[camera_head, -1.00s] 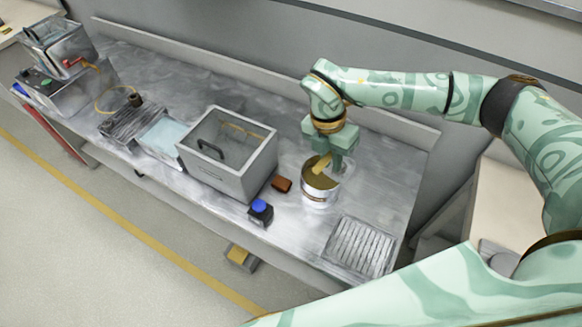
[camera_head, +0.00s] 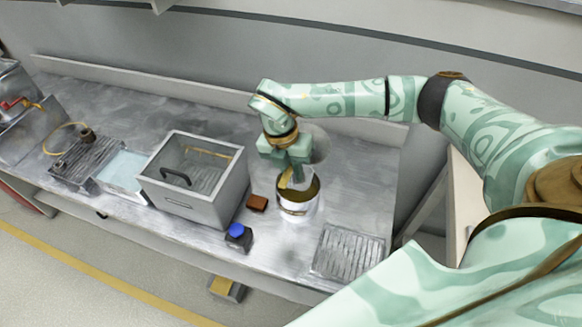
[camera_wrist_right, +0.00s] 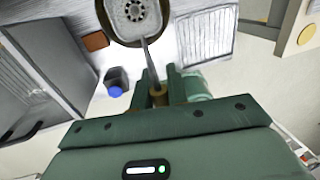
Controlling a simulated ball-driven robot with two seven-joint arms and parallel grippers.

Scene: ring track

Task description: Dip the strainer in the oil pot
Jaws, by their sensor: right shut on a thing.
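The oil pot (camera_head: 297,208) is a shiny metal can with a dark golden inside, standing on the steel counter. My right gripper (camera_head: 290,172) points down over its opening and is shut on the strainer's handle (camera_head: 285,179). The head lies across the dark-rimmed pot opening there. I cannot tell how deep it sits, and the top of the picture cuts it off. My left gripper is out of view.
A brown block (camera_head: 257,203) and a blue-topped button box (camera_head: 238,236) lie between. A ribbed drain plate (camera_head: 349,252) is at front right. A dark rack (camera_head: 82,163) lies farther left.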

